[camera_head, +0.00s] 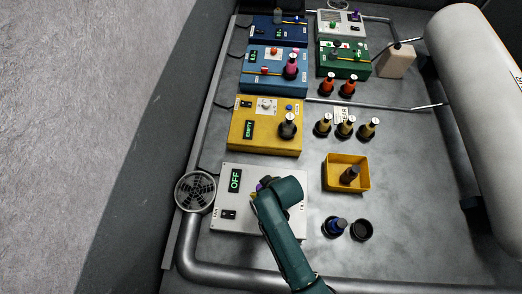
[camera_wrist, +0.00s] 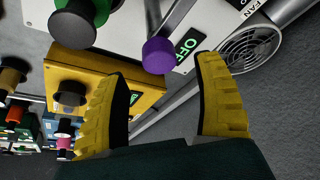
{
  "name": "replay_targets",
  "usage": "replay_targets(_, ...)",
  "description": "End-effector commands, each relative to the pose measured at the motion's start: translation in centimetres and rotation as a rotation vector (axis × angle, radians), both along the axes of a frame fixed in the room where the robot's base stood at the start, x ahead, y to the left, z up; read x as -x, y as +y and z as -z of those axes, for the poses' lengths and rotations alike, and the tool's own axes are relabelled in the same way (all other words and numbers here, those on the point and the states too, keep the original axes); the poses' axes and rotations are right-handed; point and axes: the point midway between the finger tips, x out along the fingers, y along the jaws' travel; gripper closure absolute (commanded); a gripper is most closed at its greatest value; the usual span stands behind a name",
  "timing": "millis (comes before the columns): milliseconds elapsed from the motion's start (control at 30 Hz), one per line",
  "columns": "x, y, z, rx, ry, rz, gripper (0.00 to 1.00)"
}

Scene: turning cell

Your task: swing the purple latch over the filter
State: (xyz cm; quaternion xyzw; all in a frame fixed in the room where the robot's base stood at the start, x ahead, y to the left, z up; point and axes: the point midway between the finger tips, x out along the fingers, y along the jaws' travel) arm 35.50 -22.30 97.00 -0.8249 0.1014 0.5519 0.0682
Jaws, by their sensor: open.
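The purple latch end (camera_wrist: 158,55) is a short purple cylinder on a grey bar in the wrist view, over the white box (camera_head: 231,209) with the lit OFF sign. It lies between and beyond my yellow fingertips; no contact shows. In the head view only a small purple spot (camera_head: 259,187) shows beside my arm. My gripper (camera_wrist: 165,65) is open and empty. A dark round part with a green ring (camera_wrist: 76,22) stands at the upper left of the wrist view; I cannot tell for sure if it is the filter. My arm hides much of the white box's top in the head view.
A round fan (camera_head: 195,191) stands left of the white box. The yellow box (camera_head: 265,127) with a dark knob lies behind it. A yellow tray (camera_head: 328,185) holds a dark piece. A blue-topped piece (camera_head: 335,226) and a black ring (camera_head: 361,230) stand at right.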

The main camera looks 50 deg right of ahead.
Motion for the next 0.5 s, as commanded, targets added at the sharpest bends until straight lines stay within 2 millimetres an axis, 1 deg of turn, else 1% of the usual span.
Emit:
replay_targets(33,-0.5,-0.1,1.1,-0.001,0.001,-0.001,0.32)
replay_targets(100,-0.9,-0.2,2.3,0.000,0.001,0.000,0.32)
replay_targets(200,-1.5,-0.4,3.5,0.000,-0.001,0.000,0.32)
replay_targets(300,-1.7,-0.4,4.1,0.000,-0.001,0.000,0.32)
replay_targets(500,-1.7,-0.4,4.2,0.001,-0.002,0.000,0.32)
